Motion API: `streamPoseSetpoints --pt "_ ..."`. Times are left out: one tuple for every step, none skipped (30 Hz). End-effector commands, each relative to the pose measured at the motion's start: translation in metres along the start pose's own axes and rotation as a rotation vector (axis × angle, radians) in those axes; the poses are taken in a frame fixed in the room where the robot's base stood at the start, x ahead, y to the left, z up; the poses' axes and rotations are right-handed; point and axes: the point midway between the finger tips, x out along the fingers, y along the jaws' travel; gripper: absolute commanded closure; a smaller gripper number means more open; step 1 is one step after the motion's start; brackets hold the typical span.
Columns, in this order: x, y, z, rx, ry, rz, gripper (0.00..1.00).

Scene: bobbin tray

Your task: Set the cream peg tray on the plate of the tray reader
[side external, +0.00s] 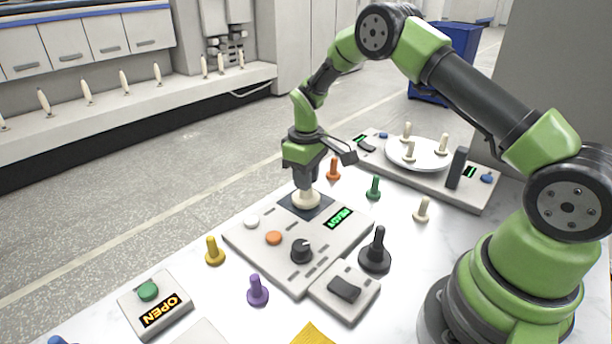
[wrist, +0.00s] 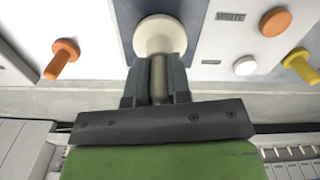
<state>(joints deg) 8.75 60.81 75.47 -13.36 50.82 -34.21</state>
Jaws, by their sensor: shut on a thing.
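The cream peg tray, a round cream disc with a short upright peg, shows in the side view (side external: 306,200) and in the wrist view (wrist: 160,33). My gripper (side external: 305,183) points straight down with its jaws closed on the peg, seen in the wrist view (wrist: 157,85). The disc is over the dark square plate (side external: 318,212) of the grey tray reader (side external: 265,262). It looks to be on or just above the plate; I cannot tell if it touches. The reader's green display (side external: 340,217) reads READY.
A white turntable (side external: 440,164) with cream pegs stands at the back right. An OPEN button box (side external: 148,290) is front left.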

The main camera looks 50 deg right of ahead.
Motion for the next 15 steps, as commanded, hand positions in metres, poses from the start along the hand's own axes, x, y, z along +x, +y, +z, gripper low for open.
streamPoseSetpoints --pt "-0.0002 0.0 -0.0001 0.0 0.0 0.0 1.0" --pt "-0.0002 0.0 -0.0001 0.0 0.0 0.0 1.0" --pt "-0.0002 0.0 -0.0001 0.0 0.0 0.0 1.0" --pt "-0.0002 0.0 -0.0001 0.0 0.0 0.0 0.8" --pt "-0.0002 0.0 -0.0001 0.0 0.0 0.0 0.73" --pt "-0.0002 0.0 -0.0001 0.0 0.0 0.0 0.64" --pt "-0.0002 0.0 -0.0001 0.0 0.0 0.0 0.57" --pt "-0.0002 0.0 -0.0001 0.0 0.0 0.0 0.52" --pt "-0.0002 0.0 -0.0001 0.0 0.0 0.0 0.52" --pt "-0.0002 0.0 -0.0001 0.0 0.0 0.0 0.52" --pt "-0.0002 0.0 -0.0001 0.0 0.0 0.0 0.52" --pt "-0.0002 0.0 -0.0001 0.0 0.0 0.0 0.52" --pt "-0.0002 0.0 -0.0001 0.0 0.0 0.0 0.52" --pt "-0.0002 0.0 0.0 0.0 0.0 0.0 0.52" --pt "-0.0004 0.0 0.0 0.0 0.0 0.0 0.52"
